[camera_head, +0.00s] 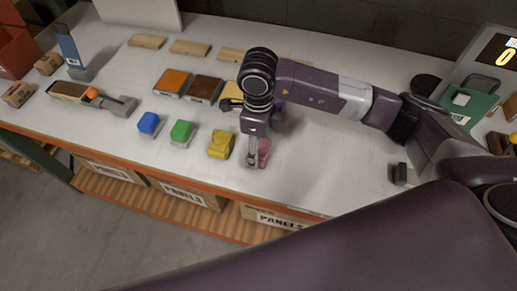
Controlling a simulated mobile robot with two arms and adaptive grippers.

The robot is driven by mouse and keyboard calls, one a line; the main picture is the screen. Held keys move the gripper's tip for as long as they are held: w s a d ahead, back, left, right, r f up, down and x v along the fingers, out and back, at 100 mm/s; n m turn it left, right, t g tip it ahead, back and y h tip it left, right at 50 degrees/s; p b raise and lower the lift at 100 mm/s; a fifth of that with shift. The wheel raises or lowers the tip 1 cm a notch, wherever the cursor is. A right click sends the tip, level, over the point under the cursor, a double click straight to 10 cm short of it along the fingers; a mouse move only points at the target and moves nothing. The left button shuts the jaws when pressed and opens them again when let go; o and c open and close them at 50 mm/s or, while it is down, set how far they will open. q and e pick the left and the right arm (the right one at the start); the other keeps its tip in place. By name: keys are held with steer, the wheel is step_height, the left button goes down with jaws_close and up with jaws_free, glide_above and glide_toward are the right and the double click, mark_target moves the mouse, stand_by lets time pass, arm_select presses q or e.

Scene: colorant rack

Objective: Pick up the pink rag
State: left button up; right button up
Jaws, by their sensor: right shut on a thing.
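The pink rag (265,148) is at the front of the white table (320,165), at the right end of a row of coloured rags. My right gripper (254,160) reaches down over it from above and is shut on it. The fingers and wrist hide part of the rag. I cannot tell whether the rag still touches the table. My left gripper is not in view.
Left of the pink rag are yellow (221,145), green (182,133) and blue (149,124) rags. Behind are an orange panel (173,82), a brown panel (205,89) and wooden blocks (190,47). A small dark block (399,174) stands right.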

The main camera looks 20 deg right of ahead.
steer(key=shift+r, duration=0.15)
step_height(320, 180, up, 10)
steer(key=b, duration=0.3)
steer(key=shift+w, duration=0.15)
step_height(320, 180, up, 10)
